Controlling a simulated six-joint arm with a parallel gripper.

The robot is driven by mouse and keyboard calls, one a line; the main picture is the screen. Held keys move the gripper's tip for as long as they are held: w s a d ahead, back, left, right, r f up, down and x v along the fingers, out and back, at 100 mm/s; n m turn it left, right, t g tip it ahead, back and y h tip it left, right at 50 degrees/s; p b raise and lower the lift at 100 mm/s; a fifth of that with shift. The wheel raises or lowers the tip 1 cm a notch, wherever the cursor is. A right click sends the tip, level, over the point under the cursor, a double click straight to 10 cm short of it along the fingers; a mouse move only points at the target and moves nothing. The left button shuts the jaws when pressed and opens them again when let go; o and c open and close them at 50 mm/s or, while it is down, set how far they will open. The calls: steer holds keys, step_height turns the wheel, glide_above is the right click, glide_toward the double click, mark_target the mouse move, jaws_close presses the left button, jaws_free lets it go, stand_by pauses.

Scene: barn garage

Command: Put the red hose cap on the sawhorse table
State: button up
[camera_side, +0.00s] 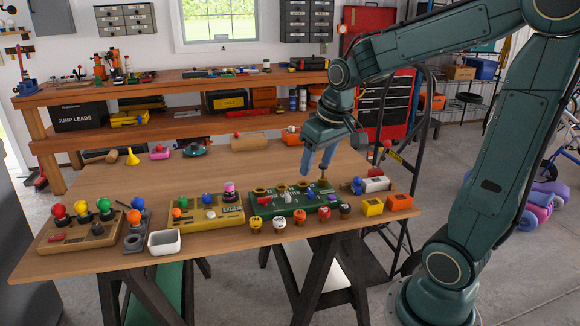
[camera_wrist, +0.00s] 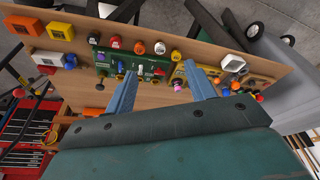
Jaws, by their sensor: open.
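My gripper (camera_side: 314,172) is open, blue fingers pointing down, above the back edge of the green panel (camera_side: 290,208) on the sawhorse table (camera_side: 110,177). In the wrist view the fingers (camera_wrist: 162,82) are spread, with nothing held between them. Several small labelled caps stand in a row on the wood in front of the panel. A small red piece (camera_side: 263,199) sits on the panel's left part. I cannot tell which red piece is the hose cap.
Yellowish boxes with coloured knobs (camera_side: 205,217) and a white bin (camera_side: 164,242) stand left of the panel. Table space behind the panel is mostly clear.

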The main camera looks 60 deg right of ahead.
steer(key=s+a+r+n+t+y, duration=0.1)
steer(key=s+a+r+n+t, duration=0.1)
steer(key=s+a, duration=0.9)
steer(key=shift+s+r+n, duration=0.5)
steer(key=shift+r+n, duration=0.2)
steer(key=shift+r, duration=0.05)
